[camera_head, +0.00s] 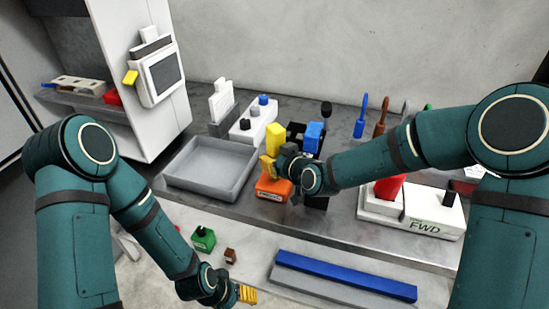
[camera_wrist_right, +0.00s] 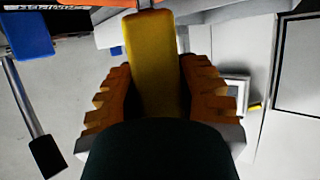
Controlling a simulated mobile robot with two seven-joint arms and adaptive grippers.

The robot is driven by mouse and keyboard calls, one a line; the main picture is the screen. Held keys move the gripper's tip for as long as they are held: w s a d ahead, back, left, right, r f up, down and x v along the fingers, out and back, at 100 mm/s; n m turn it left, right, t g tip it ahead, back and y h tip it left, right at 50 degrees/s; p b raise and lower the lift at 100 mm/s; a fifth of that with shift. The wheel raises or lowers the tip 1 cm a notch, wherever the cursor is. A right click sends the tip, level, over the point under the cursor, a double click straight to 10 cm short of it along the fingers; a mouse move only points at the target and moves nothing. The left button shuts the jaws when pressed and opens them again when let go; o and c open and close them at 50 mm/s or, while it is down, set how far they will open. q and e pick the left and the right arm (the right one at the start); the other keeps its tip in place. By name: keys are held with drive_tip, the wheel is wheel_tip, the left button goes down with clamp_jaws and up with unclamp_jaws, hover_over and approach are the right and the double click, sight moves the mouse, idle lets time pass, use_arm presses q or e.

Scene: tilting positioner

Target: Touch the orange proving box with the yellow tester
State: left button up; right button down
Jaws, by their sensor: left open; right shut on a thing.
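The yellow tester (camera_head: 274,134) is upright in my right gripper (camera_head: 270,166), above the orange proving box (camera_head: 273,190). In the right wrist view the gripper's ridged fingers are on both sides of the tester (camera_wrist_right: 153,62). A thin metal probe runs from the tester's far end toward an orange surface (camera_wrist_right: 108,3) at the top edge. Whether the probe touches the box cannot be told; the gripper hides the tester's lower part in the head view. My left gripper (camera_head: 246,294) is open and empty, low in front of the bench.
A grey tray (camera_head: 210,170) is left of the box. A black stand with a blue part (camera_head: 313,137) is close behind my right gripper. A white FWD control box (camera_head: 430,218) is at right. A green block (camera_head: 203,239) and a blue bar (camera_head: 345,275) are in front.

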sight(280, 140)
drive_tip(key=shift+f+b, duration=0.15)
drive_tip(key=shift+b, duration=0.25)
idle(1.5)
drive_tip(key=shift+r+p, duration=1.55)
drive_tip(key=shift+r, duration=2.1)
drive_tip(key=shift+f, duration=0.1)
